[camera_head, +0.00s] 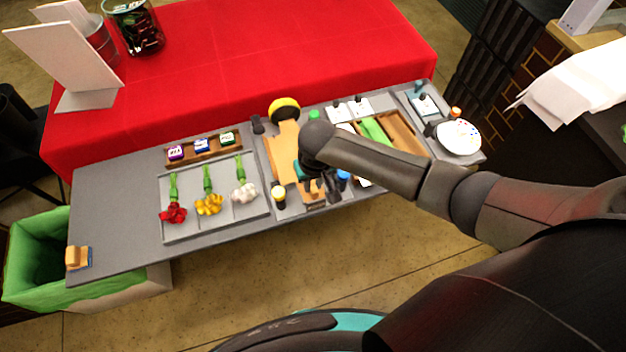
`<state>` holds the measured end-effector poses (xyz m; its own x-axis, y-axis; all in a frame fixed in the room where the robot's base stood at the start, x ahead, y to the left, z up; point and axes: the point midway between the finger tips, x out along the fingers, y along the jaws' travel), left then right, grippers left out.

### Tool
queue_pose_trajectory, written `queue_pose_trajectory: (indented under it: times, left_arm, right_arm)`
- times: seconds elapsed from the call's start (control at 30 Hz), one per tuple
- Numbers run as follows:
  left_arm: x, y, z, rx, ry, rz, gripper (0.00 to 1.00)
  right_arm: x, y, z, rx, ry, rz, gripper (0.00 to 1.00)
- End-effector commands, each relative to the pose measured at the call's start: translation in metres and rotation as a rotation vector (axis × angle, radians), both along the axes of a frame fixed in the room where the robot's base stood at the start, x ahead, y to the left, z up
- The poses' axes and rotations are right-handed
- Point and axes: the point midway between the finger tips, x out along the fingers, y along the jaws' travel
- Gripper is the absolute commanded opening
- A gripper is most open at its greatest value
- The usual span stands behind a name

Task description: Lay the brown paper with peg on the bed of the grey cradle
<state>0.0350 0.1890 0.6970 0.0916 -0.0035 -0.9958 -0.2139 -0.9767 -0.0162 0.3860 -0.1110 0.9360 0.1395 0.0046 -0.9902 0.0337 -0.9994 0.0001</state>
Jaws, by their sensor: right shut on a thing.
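The brown paper (287,145) shows as a long tan strip near the middle of the grey table, below the yellow roll. My right gripper (314,190) is over the lower end of the strip and shut on the paper with its peg. My wrist hides much of the grip, and the peg cannot be made out clearly. The grey cradle cannot be told apart from the grey surfaces around the strip. I cannot tell whether the paper lies flat or is raised. My left gripper is not in view.
A grey tray (215,234) with red, yellow and white flowers lies to the left. A yellow-topped bottle (279,197) stands close left of my gripper.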

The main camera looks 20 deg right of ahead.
Motion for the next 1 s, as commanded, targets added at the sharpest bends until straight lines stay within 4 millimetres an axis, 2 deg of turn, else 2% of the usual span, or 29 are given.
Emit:
queue_pose_trajectory:
  times: [0.23, 0.27, 0.5, 0.57, 0.73, 0.97, 1.0]
  left_arm:
    - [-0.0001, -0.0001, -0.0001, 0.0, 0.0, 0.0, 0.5]
    - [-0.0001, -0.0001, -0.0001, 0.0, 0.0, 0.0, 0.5]
    - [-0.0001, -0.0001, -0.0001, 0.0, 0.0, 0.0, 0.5]
    - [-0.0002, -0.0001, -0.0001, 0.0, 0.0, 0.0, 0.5]
    - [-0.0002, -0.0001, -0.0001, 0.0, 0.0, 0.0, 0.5]
    - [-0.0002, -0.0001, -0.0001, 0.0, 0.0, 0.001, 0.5]
    - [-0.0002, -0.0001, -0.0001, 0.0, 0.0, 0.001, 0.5]
  right_arm:
    - [0.0002, -0.0001, -0.0002, 0.0, -0.001, 0.0, 0.0]
    - [0.0002, -0.0001, -0.0002, 0.0, -0.001, 0.0, 0.22]
    - [0.0003, -0.0002, -0.0001, 0.0, -0.001, 0.0, 0.49]
    - [0.0003, -0.0003, -0.0001, 0.0, -0.001, 0.0, 0.56]
    - [0.0003, -0.0004, -0.0001, 0.0, -0.001, 0.0, 0.56]
    - [0.0002, -0.0004, -0.0002, -0.001, -0.001, 0.0, 0.81]
    - [0.0002, -0.0004, -0.0002, -0.001, -0.001, 0.0, 0.81]
